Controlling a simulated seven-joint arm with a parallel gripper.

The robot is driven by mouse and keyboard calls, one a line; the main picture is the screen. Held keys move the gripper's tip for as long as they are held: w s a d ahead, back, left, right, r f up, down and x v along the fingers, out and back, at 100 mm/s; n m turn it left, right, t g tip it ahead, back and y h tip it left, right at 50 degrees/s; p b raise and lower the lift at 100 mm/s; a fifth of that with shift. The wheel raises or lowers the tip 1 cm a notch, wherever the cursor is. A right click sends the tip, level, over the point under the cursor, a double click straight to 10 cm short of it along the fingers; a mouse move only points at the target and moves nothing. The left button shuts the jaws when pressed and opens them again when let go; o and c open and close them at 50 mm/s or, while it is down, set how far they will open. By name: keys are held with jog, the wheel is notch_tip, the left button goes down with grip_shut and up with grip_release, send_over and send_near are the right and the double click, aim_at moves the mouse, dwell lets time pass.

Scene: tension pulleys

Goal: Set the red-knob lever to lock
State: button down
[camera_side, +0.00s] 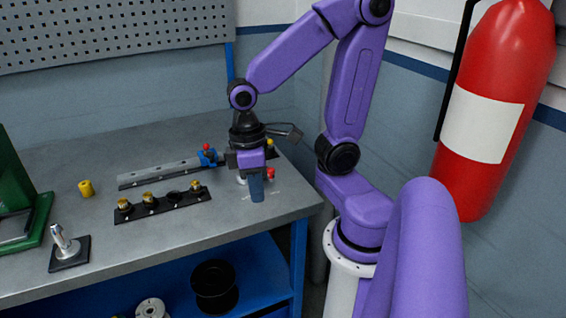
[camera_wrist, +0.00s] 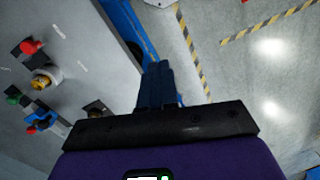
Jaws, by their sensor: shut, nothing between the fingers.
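The red-knob lever (camera_side: 270,173) is near the right end of the bench, partly hidden behind my gripper (camera_side: 257,196). In the wrist view its red knob (camera_wrist: 31,47) lies at the upper left, with small pale markings beside it that I cannot read. My gripper has blue fingers that are shut together and empty, pointing down. In the wrist view my fingertips (camera_wrist: 158,72) are well to the right of the knob, apart from it, by the bench edge. I cannot tell which setting the lever is in.
A second red knob (camera_side: 207,147) tops a blue part on a grey rail (camera_side: 160,172). A black strip with brass pieces (camera_side: 165,203) lies in front. A yellow cylinder (camera_side: 86,188) and a metal peg on a black base (camera_side: 66,250) stand left.

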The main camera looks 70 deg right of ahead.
jog(key=w+d+m+y, duration=0.2)
jog(key=w+d+m, duration=0.1)
jog(key=d+m, duration=0.55)
jog(key=w+d+m+y, duration=0.2)
jog(key=w+d+m, duration=0.2)
jog(key=d+m, duration=0.45)
jog(key=s+d+m+t, duration=0.7)
jog(key=s+d+m, duration=0.5)
jog(key=m, duration=0.5)
jog(key=shift+s+d+f+m+t+y, duration=0.2)
jog(key=shift+s+d+m+t+y, duration=0.15)
jog(key=shift+d, duration=0.15)
jog(key=x, duration=0.9)
jog(key=shift+w+a+f, duration=0.15)
jog(key=shift+f, duration=0.15)
jog(key=shift+w+a+f, duration=0.3)
jog(key=shift+w+a, duration=0.35)
jog(key=shift+w, duration=0.25)
jog(key=shift+w+a+f, duration=0.15)
jog(key=shift+w+a, duration=0.4)
jog(key=shift+w, duration=0.2)
